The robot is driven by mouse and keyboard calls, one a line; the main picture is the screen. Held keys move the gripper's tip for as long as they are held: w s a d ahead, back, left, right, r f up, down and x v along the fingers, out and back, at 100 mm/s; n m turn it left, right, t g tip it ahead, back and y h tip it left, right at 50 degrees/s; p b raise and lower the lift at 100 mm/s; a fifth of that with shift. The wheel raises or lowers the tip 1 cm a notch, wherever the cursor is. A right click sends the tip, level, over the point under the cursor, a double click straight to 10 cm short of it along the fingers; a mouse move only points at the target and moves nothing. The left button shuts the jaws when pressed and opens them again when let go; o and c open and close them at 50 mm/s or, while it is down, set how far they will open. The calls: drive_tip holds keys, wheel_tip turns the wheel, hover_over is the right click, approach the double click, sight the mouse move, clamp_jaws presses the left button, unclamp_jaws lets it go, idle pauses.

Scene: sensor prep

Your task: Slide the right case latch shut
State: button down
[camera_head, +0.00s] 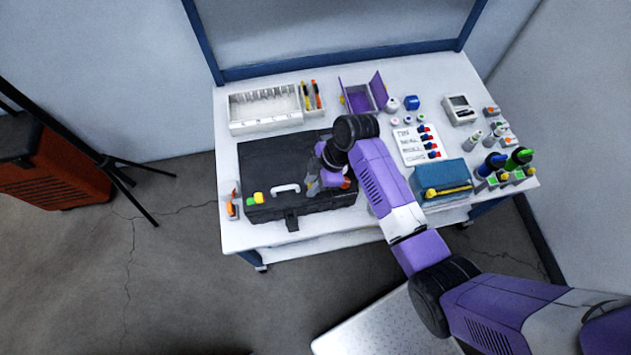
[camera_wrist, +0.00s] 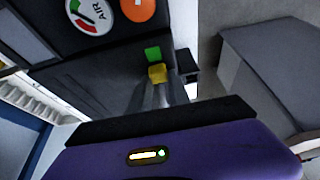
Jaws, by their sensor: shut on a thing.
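The black case (camera_head: 270,160) lies closed on the white table, with a white handle (camera_head: 286,188) on its front side. A green-and-yellow left latch (camera_head: 255,198) shows at its front left. My gripper (camera_head: 317,187) is at the case's front right and hides the right latch in the head view. In the wrist view, my gripper (camera_wrist: 158,82) is shut on the yellow tab of the right latch (camera_wrist: 157,73). A green square (camera_wrist: 152,54) lies just beyond the tab, uncovered. Part of the tab is hidden between the fingers.
An AIR gauge (camera_wrist: 90,14) and an orange disc (camera_wrist: 138,8) are close by on the case. A blue box (camera_head: 442,178) stands right of my arm, with a label board (camera_head: 412,146) behind it. A white rack (camera_head: 262,108) stands behind the case. Bottles crowd the table's right end.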

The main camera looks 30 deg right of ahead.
drive_tip(key=c, duration=1.2)
unclamp_jaws()
drive_tip(key=shift+a, duration=0.25)
drive_tip(key=w+v, duration=0.1)
drive_tip(key=v, duration=0.6)
drive_tip(key=shift+s+d+r, duration=0.2)
drive_tip(key=shift+s+r, duration=0.2)
drive_tip(key=shift+s, duration=0.15)
